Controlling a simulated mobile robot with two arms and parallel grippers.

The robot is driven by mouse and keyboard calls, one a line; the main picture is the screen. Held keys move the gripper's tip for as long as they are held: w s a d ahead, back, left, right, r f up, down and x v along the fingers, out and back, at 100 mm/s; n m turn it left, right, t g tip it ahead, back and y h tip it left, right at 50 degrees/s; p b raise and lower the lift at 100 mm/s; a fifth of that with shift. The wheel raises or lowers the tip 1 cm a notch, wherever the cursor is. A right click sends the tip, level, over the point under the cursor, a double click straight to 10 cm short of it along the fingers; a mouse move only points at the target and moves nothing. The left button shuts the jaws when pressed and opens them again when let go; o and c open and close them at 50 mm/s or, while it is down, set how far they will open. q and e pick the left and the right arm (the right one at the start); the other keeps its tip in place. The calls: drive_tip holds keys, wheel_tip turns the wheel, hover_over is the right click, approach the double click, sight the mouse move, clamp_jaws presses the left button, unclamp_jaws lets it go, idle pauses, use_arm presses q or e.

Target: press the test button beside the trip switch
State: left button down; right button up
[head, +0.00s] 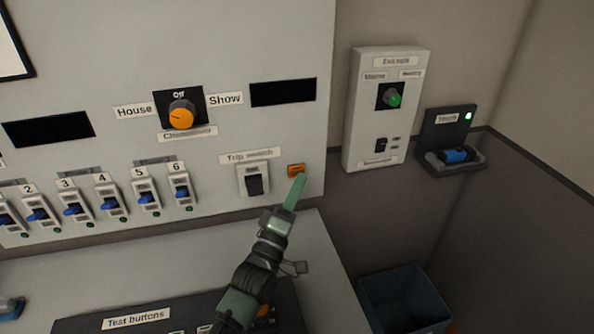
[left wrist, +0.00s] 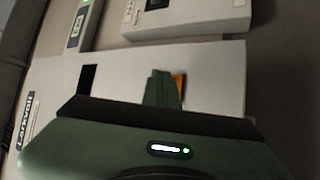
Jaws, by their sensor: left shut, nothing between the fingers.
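The orange test button (head: 296,170) sits on the light grey panel, to the right of the trip switch (head: 255,180). The trip switch has a black rocker under a "Trip switch" label. My left gripper (head: 299,177) is shut and empty, its green fingertips at the lower edge of the button in the head view. I cannot tell whether they touch it. In the left wrist view my shut fingers (left wrist: 161,88) cover part of the orange button (left wrist: 181,84), whose right side shows beyond them. My right gripper is in neither view.
A smaller control box (head: 362,133) and a dock with a blue item (head: 455,156) are on the wall at right. A blue bin (head: 403,300) stands below.

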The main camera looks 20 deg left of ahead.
use_arm(q)
drive_tip(key=shift+d, duration=0.1)
drive_tip(key=shift+s+d+p, duration=0.3)
drive_tip(key=shift+s+d, duration=0.15)
drive_tip(key=shift+s, duration=0.25)
drive_tip(key=shift+s+d+p, duration=0.3)
drive_tip(key=shift+s+d, duration=0.1)
drive_tip(key=shift+s, duration=0.25)
drive_tip(key=shift+s+d+p, duration=0.3)
drive_tip(key=shift+s+d, duration=0.15)
drive_tip(key=shift+s, duration=0.25)
drive_tip(key=shift+f, duration=0.1)
